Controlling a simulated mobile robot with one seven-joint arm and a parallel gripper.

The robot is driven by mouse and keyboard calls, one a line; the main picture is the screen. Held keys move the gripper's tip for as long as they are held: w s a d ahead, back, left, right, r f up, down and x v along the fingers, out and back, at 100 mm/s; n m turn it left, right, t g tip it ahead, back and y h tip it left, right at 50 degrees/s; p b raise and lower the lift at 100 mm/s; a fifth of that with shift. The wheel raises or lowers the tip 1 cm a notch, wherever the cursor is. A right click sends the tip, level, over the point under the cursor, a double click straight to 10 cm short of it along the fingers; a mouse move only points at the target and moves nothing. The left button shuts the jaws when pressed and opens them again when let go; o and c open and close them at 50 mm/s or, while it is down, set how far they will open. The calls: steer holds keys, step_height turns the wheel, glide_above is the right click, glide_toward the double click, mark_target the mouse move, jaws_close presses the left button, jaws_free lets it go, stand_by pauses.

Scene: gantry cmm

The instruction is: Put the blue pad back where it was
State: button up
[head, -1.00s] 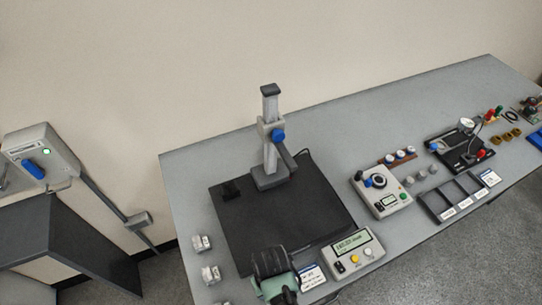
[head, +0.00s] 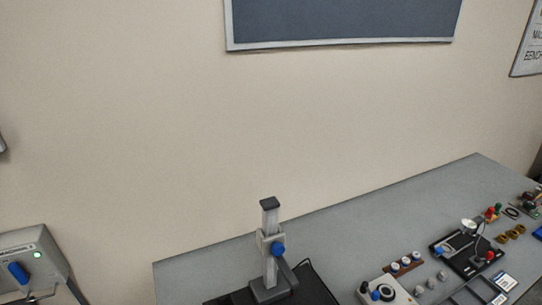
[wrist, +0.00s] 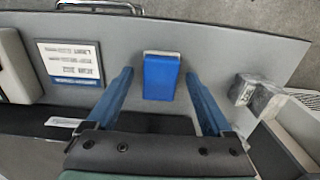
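In the wrist view the blue pad (wrist: 161,77) lies on the grey bench top near the bench edge, with a pale strip along its far end. My gripper (wrist: 159,74) is open, with one blue finger on each side of the pad. There is a visible gap between each finger and the pad. I cannot tell how high the fingertips are above the bench. In the head view neither the pad nor my gripper shows.
In the wrist view a printed card (wrist: 70,62) lies left of the pad, and clear bagged parts (wrist: 257,96) sit to the right. A black plate (wrist: 50,122) is nearer the wrist. The head view shows a measuring stand (head: 270,245) on the bench (head: 390,220).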

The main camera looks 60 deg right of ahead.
step_height(320, 180, up, 12)
steer(key=shift+r, duration=0.2)
stand_by(0.5)
